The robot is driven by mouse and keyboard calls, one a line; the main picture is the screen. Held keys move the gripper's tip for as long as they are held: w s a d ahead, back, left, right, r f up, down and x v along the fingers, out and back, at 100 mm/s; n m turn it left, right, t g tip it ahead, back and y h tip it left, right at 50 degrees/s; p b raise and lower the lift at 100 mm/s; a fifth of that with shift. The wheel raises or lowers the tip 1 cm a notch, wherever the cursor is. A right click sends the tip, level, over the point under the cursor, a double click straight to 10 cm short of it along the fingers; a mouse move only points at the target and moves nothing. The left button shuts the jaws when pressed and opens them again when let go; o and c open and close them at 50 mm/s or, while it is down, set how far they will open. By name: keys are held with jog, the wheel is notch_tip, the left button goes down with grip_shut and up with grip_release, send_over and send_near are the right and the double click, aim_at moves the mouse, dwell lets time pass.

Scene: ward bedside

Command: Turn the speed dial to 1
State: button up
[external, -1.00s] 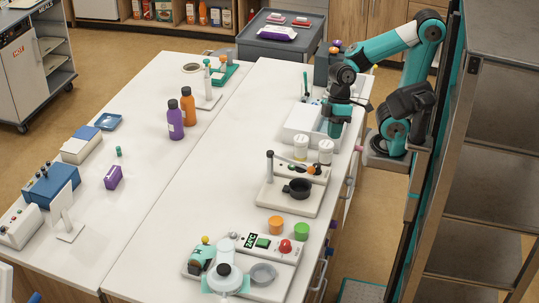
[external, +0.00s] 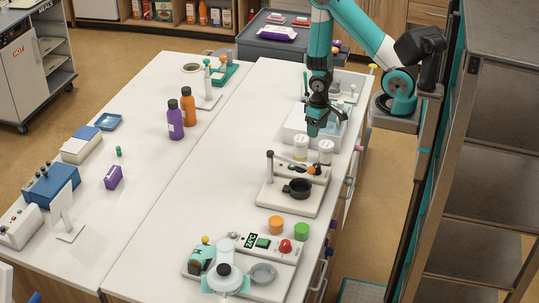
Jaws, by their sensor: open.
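My gripper (external: 313,130) hangs pointing down above the right table, just in front of the white tray and behind the two white-lidded jars. It is open, with nothing seen between its fingers. A device with a black cup (external: 299,188) has a small orange knob (external: 311,170) and a dark post, nearer the camera than my gripper. My gripper is apart from both devices.
Two white-lidded jars (external: 326,150) stand close below my gripper. A white tray (external: 296,128) lies behind it. Purple (external: 175,120) and orange (external: 188,106) bottles stand left. The table's middle is clear.

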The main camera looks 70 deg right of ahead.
jog(key=d, duration=0.1)
jog(key=b, duration=0.8)
send_over(318, 166)
notch_tip(318, 166, down, 10)
jog(key=shift+f, duration=0.15)
jog(key=shift+f+p, duration=0.25)
jog(key=shift+p, duration=0.2)
notch_tip(318, 166, down, 8)
jog(key=shift+r+p, duration=0.25)
jog(key=shift+p, duration=0.55)
jog(key=c, duration=0.9)
